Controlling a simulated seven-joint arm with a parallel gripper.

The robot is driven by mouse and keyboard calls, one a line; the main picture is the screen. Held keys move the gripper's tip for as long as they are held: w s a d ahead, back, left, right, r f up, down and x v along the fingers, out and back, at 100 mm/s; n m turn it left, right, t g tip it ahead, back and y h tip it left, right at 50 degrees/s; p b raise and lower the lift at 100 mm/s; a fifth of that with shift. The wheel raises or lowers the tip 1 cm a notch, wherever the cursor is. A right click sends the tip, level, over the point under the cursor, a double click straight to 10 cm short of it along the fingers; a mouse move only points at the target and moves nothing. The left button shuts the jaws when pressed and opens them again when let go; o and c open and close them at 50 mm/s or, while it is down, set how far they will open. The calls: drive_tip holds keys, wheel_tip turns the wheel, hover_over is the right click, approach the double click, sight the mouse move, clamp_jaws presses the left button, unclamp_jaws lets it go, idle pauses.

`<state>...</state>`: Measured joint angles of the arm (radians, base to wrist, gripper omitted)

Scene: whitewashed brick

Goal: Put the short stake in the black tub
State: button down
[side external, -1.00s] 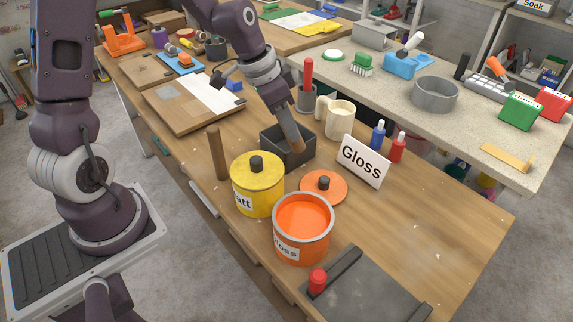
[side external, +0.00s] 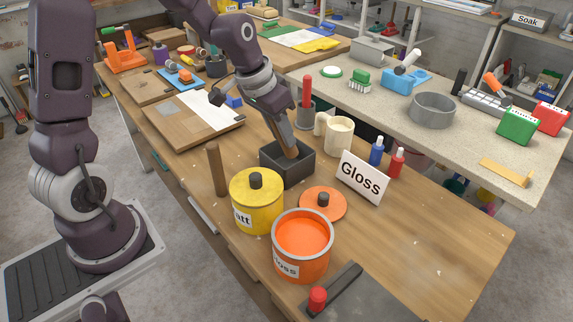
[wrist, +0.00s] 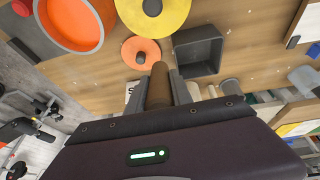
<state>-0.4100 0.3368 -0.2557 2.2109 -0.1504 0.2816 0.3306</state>
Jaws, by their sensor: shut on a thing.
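My gripper (side external: 278,112) is shut on a brown wooden stake (side external: 289,142), which slants down from the fingers. In the side view its lower end overlaps the opening of the black tub (side external: 287,177). In the wrist view the held stake (wrist: 158,88) lies between the fingers, and its tip appears left of the tub (wrist: 200,70), not over its opening. I cannot tell how high the tip is. Another wooden stake (side external: 216,170) stands upright on the bench, left of the tub. The held stake's upper part is hidden by the gripper.
Close around the tub are a yellow tin (side external: 257,207), an orange lid (side external: 323,205), a cream mug (side external: 338,138), a grey pot holding a red stick (side external: 305,112) and a Gloss sign (side external: 362,178). An open orange tin (side external: 302,248) stands nearer. The bench's right part is clear.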

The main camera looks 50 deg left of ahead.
drive_tip(key=w+a+f, duration=0.1)
drive_tip(key=w+a, duration=0.4)
drive_tip(key=a, duration=0.3)
wheel_tip(320, 180, down, 10)
drive_tip(key=shift+s+a+g+y, duration=0.2)
drive_tip(key=shift+a+g+y, duration=0.1)
drive_tip(key=shift+y, duration=0.1)
drive_tip(key=shift+r, duration=0.1)
drive_tip(key=c, duration=1.1)
unclamp_jaws()
drive_tip(key=shift+o, duration=0.2)
